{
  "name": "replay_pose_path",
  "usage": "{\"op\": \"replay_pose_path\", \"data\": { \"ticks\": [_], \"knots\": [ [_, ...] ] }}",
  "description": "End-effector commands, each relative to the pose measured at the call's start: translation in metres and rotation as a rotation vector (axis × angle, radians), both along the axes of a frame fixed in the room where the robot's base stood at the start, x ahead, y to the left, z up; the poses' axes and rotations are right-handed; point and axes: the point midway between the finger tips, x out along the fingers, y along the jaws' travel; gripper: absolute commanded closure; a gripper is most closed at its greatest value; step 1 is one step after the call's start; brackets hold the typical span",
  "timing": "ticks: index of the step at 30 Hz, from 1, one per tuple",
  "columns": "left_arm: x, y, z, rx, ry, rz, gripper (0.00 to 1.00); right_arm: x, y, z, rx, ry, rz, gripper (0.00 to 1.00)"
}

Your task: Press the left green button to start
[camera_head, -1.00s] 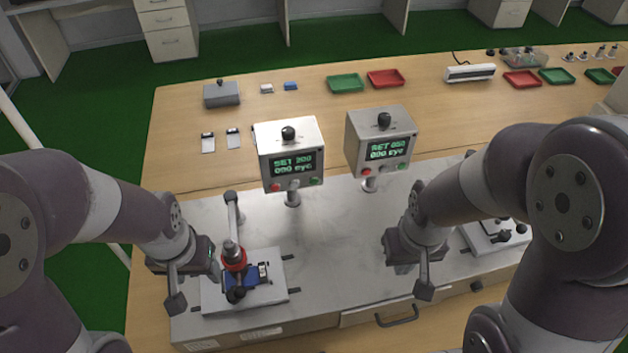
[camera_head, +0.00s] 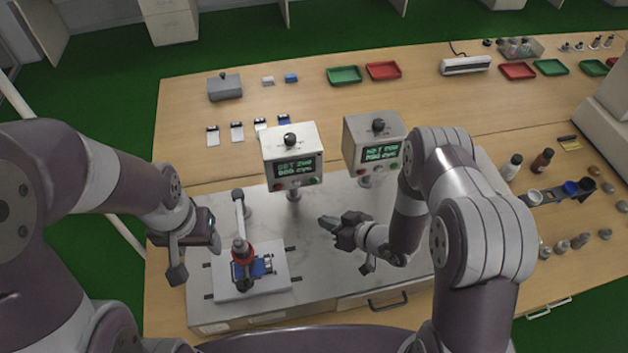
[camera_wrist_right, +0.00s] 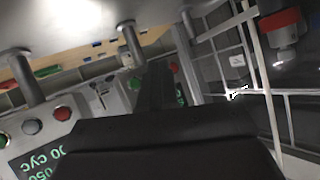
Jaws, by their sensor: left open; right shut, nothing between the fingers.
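The left control box (camera_head: 291,142) stands on a post, with a lit green display. Its green button (camera_head: 313,181) is at the lower right of its face and its red button (camera_head: 278,187) at the lower left. My right gripper (camera_head: 325,221) is shut and empty, below and slightly right of that box, pointing left, apart from the button. The right wrist view is upside down; the green button (camera_wrist_right: 135,84) shows beside my dark fingers (camera_wrist_right: 155,85), which hide part of the box. My left gripper (camera_head: 196,258) is open and empty at the left.
The right control box (camera_head: 372,138) stands close to the left one. A test fixture with a red ring (camera_head: 242,252) sits on a white plate between my grippers. Red and green trays lie at the back. Bottles (camera_head: 541,160) stand at the right.

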Motion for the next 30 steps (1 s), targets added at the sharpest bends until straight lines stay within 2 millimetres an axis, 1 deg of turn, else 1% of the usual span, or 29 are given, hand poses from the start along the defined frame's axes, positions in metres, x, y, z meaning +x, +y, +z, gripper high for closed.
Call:
{"op": "replay_pose_path", "data": {
  "ticks": [7,11,24,30],
  "knots": [
    [0.000,0.000,0.000,0.000,0.000,0.000,0.41,0.001,0.000,0.000,-0.002,0.000,-0.002,1.00],
    [0.000,0.000,-0.003,0.000,0.000,0.000,0.41,0.009,0.001,-0.001,-0.002,-0.001,0.000,1.00],
    [0.000,0.000,-0.021,0.000,0.000,0.000,0.41,0.069,0.010,-0.003,-0.003,-0.001,-0.001,1.00],
    [0.000,0.000,-0.026,0.000,0.000,0.000,0.41,0.084,0.012,-0.001,-0.003,0.000,-0.002,1.00]
  ]
}}
